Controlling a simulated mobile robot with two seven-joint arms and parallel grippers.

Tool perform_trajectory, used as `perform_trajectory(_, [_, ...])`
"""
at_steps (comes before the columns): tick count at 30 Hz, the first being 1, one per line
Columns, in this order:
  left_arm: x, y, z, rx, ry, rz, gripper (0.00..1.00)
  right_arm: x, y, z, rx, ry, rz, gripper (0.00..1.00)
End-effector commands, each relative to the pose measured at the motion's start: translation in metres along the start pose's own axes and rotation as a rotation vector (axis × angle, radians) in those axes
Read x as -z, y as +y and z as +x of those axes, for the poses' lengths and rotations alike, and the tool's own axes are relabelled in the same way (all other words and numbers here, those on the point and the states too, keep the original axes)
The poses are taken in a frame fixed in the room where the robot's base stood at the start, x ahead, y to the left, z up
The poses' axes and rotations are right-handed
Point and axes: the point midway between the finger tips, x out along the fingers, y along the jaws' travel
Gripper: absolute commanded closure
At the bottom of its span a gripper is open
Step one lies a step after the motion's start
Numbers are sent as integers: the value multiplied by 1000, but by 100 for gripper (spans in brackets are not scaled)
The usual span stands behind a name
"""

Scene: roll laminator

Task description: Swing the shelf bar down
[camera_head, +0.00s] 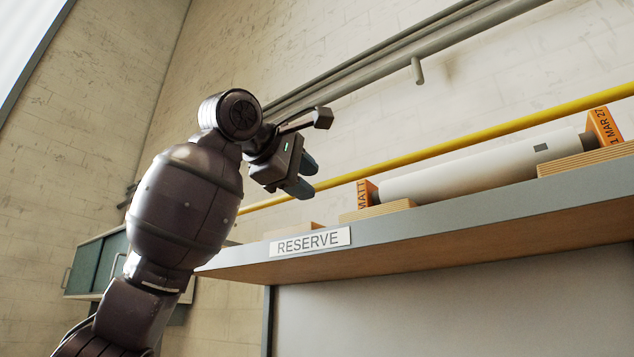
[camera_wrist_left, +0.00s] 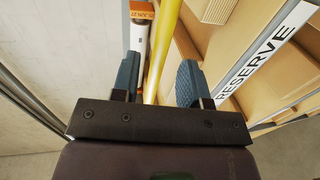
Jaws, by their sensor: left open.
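The shelf bar (camera_head: 480,135) is a long yellow rod running along the front of the high shelf, above its edge. My left gripper (camera_head: 308,179) is open and empty, near the left part of the bar. In the left wrist view the bar (camera_wrist_left: 165,35) runs between the two blue-grey fingers of the gripper (camera_wrist_left: 158,82), with a gap on each side. I cannot tell how deep it lies between them. My arm hides part of the bar's left end. My right gripper is not in view.
The grey-edged shelf (camera_head: 440,237) bears a RESERVE label (camera_head: 310,241) and wooden cradles (camera_head: 377,210) under the roll with orange ends. Grey pipes (camera_head: 400,55) run along the wall behind. A green cabinet (camera_head: 88,268) stands at the lower left.

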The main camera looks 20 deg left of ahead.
Motion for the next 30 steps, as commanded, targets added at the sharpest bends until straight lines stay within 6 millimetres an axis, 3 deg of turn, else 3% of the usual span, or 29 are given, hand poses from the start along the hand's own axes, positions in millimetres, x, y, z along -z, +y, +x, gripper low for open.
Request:
perform_trajectory(9, [0,1,33,0,1,0,59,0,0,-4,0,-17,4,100])
perform_trajectory(20, [0,0,36,-1,0,0,59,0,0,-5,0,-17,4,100])
perform_trajectory(27, [0,0,36,-1,0,0,96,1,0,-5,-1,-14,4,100])
perform_trajectory(30, [0,0,36,-1,0,0,100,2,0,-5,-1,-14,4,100])
